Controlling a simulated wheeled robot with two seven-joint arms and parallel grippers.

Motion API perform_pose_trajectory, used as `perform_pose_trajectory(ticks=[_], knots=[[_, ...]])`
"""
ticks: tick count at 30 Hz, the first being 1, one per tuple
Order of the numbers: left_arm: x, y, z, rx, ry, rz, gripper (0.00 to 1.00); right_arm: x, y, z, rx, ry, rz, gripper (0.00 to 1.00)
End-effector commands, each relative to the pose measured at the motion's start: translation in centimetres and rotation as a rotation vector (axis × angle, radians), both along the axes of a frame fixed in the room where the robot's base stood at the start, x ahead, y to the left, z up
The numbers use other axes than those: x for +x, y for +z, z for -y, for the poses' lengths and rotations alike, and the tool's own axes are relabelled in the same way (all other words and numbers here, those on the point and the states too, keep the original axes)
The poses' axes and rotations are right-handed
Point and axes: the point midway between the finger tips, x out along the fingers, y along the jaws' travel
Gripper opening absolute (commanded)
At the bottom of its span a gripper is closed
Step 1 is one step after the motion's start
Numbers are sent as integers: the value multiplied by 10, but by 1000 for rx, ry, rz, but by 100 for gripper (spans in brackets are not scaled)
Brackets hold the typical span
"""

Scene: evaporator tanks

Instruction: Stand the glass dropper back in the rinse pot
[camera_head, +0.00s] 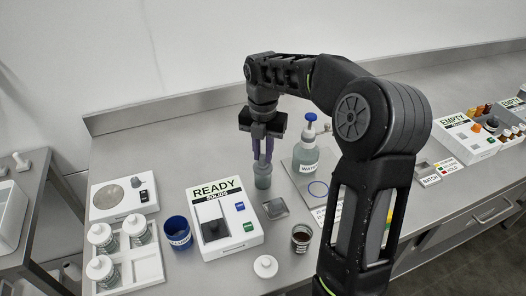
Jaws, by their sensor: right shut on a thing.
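My right gripper (263,157) points straight down over the middle of the bench, its fingers shut on a slim pale thing, likely the glass dropper, mostly hidden between them. Directly below the fingertips stands a small translucent grey-blue pot (263,181), likely the rinse pot. I cannot tell whether the dropper's lower end is inside this pot or just above it. My left gripper is not in view.
A blue cup (178,233) and a white READY box (227,227) stand in front. A blue-capped water bottle (308,150) stands close right of the gripper.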

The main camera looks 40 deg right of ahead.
Motion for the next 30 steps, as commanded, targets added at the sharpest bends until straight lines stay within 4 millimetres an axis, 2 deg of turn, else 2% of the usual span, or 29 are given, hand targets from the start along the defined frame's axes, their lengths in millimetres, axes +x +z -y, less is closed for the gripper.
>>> perform_pose_trajectory(ticks=[1,2,11,22,26,30], knots=[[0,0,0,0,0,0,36,0,0,0,0,0,0,0],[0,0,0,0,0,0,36,0,0,0,0,0,0,20],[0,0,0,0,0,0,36,0,0,0,0,0,0,44],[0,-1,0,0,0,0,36,1,6,0,-1,0,3,44],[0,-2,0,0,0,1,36,1,22,0,-1,0,4,44],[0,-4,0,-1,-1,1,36,1,45,0,-1,0,4,44]])
